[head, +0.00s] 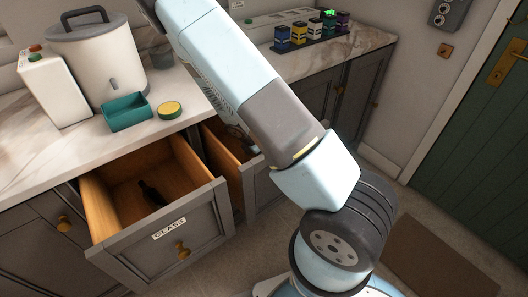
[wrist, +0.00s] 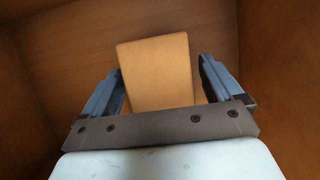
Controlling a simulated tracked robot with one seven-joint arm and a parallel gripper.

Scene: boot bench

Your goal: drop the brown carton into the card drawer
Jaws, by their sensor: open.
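In the wrist view, my gripper (wrist: 162,70) is open, with one finger on each side of the brown carton (wrist: 155,88). A gap shows between the carton and the right finger; contact on the left is unclear. The carton's lower end is hidden by my gripper. Wooden drawer walls and a wooden floor surround them. I cannot tell whether the carton rests on that floor. In the head view, a second open drawer (head: 248,178) stands partly behind my arm, its label not visible. My gripper and the carton are not clearly seen there.
The open drawer labelled GLASS (head: 205,225) holds a dark bottle (head: 151,193).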

